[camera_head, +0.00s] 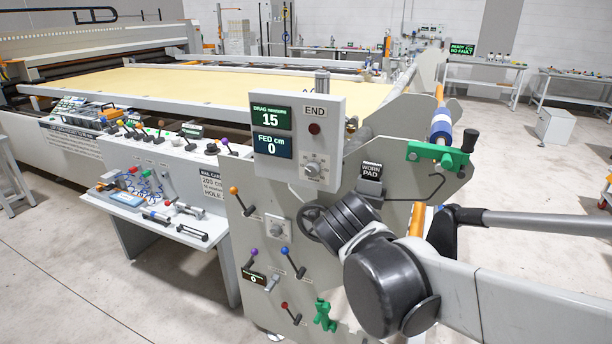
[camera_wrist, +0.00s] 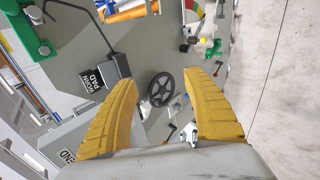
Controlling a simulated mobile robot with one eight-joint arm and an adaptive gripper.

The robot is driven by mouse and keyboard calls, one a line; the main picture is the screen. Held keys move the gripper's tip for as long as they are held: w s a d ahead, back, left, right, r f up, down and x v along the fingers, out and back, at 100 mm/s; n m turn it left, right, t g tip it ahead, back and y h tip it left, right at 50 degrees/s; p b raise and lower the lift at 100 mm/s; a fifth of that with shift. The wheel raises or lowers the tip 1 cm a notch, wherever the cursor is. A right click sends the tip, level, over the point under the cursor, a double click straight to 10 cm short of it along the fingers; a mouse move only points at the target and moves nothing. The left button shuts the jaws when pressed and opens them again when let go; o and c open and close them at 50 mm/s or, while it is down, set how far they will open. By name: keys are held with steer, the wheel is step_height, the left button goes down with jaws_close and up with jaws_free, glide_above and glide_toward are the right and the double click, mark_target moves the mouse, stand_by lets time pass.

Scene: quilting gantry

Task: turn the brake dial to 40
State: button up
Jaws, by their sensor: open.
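A grey control box (camera_head: 330,110) marked END carries a green display (camera_head: 271,117) reading DRAG newtons 15 and a blue one (camera_head: 272,146) reading FED cm 0. A round knob with scale marks (camera_head: 313,168) sits low on its face, probably the brake dial; its setting is too small to read. My gripper (camera_wrist: 158,78) shows two yellow fingers, spread apart and empty in the wrist view. A black spoked handwheel (camera_wrist: 161,89) shows between the fingers, with contact not visible. My arm hides part of this wheel in the head view (camera_head: 310,222). The dial is not clearly visible in the wrist view.
Several coloured levers, including an orange one (camera_head: 236,192) and a blue one (camera_head: 286,252), stick out of the end panel. A WORN PAD sign (camera_head: 372,170), a bent rod and a green clamp (camera_head: 438,156) lie close to my arm. Open floor is at right.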

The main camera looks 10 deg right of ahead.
steer(key=w+a+r+n+t+h, duration=0.1)
steer(key=w+a+n+t+h, duration=0.15)
steer(key=w+n, duration=0.75)
steer(key=n+t+h, duration=0.3)
steer(key=n+t, duration=0.1)
steer(key=n, duration=0.4)
glide_toward(311, 172)
steer(key=b+x, duration=0.3)
steer(key=x, duration=0.7)
steer(key=shift+w+d, duration=0.15)
steer(key=shift+w, duration=0.15)
steer(key=c, duration=1.2)
steer(key=shift+o, duration=0.2)
